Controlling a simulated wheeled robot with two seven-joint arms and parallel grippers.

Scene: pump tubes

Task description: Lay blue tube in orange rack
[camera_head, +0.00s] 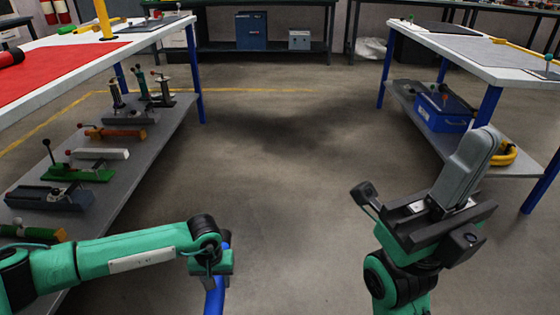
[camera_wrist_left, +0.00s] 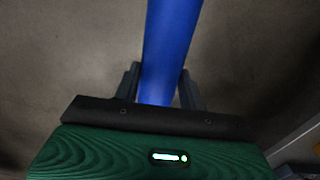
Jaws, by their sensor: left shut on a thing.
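A blue tube (camera_wrist_left: 168,45) runs up from between the fingers of my left gripper (camera_wrist_left: 160,85) in the left wrist view. The fingers are shut on it, one on each side. In the head view, part of the blue tube (camera_head: 214,298) shows below my left wrist, over open floor. Its lower end is out of frame. My right gripper (camera_head: 470,165) is raised at the right of the head view, and its finger opening cannot be made out. I cannot make out an orange rack in either view.
A table with a red mat (camera_head: 50,65) stands at left, with tools on its lower shelf (camera_head: 150,140). Another table (camera_head: 500,60) stands at right, with a blue toolbox (camera_head: 440,112) on its shelf. The floor (camera_head: 290,150) between them is clear. A bench stands at the back.

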